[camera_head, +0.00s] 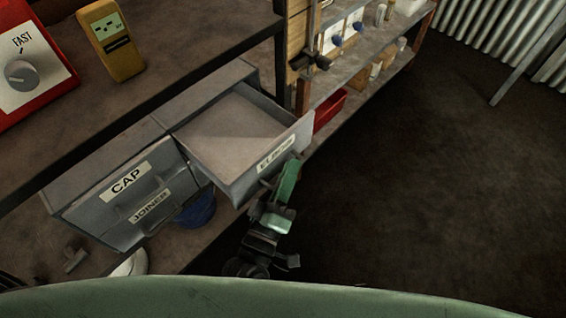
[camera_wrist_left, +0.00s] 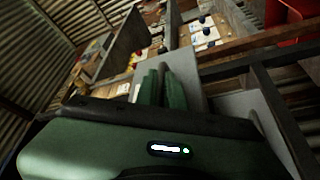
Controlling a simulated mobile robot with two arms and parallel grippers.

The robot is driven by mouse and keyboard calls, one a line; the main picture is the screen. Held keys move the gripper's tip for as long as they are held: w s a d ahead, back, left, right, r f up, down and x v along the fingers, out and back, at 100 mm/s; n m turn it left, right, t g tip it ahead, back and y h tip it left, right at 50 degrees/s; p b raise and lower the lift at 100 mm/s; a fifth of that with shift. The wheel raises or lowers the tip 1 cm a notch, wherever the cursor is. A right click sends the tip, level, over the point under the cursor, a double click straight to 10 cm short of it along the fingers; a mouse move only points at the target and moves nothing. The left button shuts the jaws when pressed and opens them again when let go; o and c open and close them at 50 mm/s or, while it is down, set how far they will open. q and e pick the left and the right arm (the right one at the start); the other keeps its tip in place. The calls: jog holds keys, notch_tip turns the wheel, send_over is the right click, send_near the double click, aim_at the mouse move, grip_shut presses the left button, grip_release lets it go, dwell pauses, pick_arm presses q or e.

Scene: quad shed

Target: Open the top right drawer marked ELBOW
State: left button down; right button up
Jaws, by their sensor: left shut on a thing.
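The ELBOW drawer (camera_head: 236,150) is the upper right drawer of a grey drawer cabinet (camera_head: 88,183). It stands pulled well out, and its inside looks empty. In the left wrist view, the green fingers (camera_wrist_left: 163,88) are close together against the grey drawer front (camera_wrist_left: 184,72). My right gripper is not in view.
The CAP (camera_head: 125,182) and JOINER (camera_head: 150,207) drawers are closed on the left. A blue round container (camera_head: 197,209) sits below the open drawer. A shelf with a yellow meter (camera_head: 112,41) hangs over the cabinet. The dark floor (camera_head: 430,170) on the right is clear.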

pick_arm(q)
jog(key=shift+f, duration=0.1)
jog(key=c, duration=1.8)
grip_release()
jog(key=v, duration=0.7)
jog(key=shift+s, duration=0.4)
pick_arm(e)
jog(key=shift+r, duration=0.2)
pick_arm(q)
jog(key=shift+a, duration=0.15)
